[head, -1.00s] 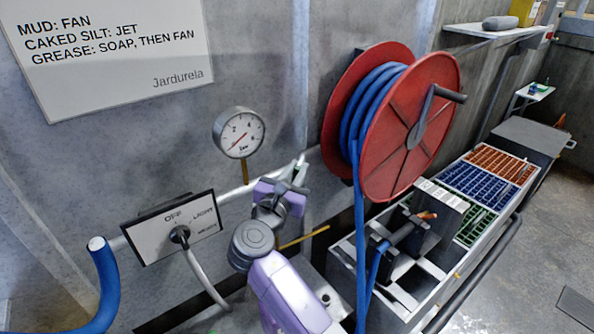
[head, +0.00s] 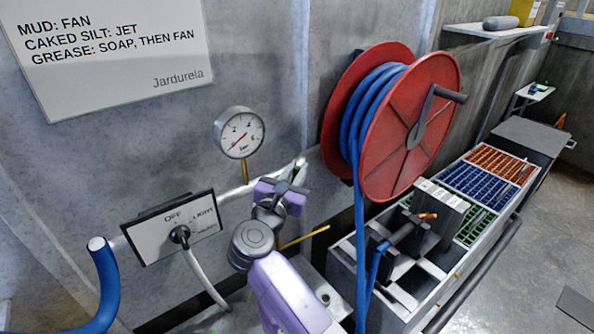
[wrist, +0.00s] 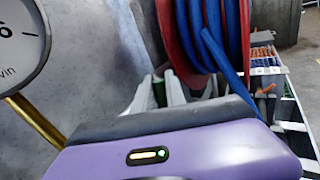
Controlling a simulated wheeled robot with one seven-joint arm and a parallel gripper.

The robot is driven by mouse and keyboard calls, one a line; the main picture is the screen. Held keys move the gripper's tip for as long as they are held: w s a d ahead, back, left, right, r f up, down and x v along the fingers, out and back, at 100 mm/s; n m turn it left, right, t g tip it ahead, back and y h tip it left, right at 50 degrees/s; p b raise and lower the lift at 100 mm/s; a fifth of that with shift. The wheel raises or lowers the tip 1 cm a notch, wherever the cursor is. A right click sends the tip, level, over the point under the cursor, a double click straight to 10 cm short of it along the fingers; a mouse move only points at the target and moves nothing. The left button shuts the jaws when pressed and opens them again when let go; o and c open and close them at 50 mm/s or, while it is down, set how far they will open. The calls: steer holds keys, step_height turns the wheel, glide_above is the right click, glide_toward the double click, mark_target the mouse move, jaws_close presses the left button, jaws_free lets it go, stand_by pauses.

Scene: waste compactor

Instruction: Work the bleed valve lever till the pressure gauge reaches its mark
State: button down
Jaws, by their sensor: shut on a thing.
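The pressure gauge (head: 239,132) is a round white dial on a brass stem above the pipe. Its red needle points to the lower left, at the low end of the scale; I cannot make out a target mark. In the wrist view only the edge of the gauge (wrist: 18,45) shows. My purple gripper (head: 293,179) is at the pipe, right of and below the gauge, with its fingers shut. Between them a bit of green, seemingly the grip of the bleed valve lever (wrist: 159,92), shows. The rest of the lever and the valve body are hidden by my gripper.
A red hose reel (head: 405,130) with blue hose stands close to the right of my gripper. A switch panel (head: 172,228) is at left. A yellow rod (head: 304,237) sticks out beside my arm. A bin with coloured grids (head: 480,185) lies at right.

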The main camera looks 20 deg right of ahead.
steer(key=shift+p, duration=0.3)
steer(key=shift+d+r+p, duration=0.15)
steer(key=shift+p, duration=0.3)
steer(key=shift+w+d+m+g+y+p, duration=0.1)
steer(key=shift+d+m+g+y+p, duration=0.3)
steer(key=shift+p, duration=0.85)
steer(key=shift+w+d+f+m+g+y+p, duration=0.2)
steer(key=shift+d+f+m+g+y+p, duration=0.3)
steer(key=shift+p, duration=1.35)
steer(key=shift+a+f, duration=0.1)
steer(key=shift+a, duration=0.05)
steer(key=c, duration=1.4)
jaws_free()
steer(key=shift+o, duration=0.2)
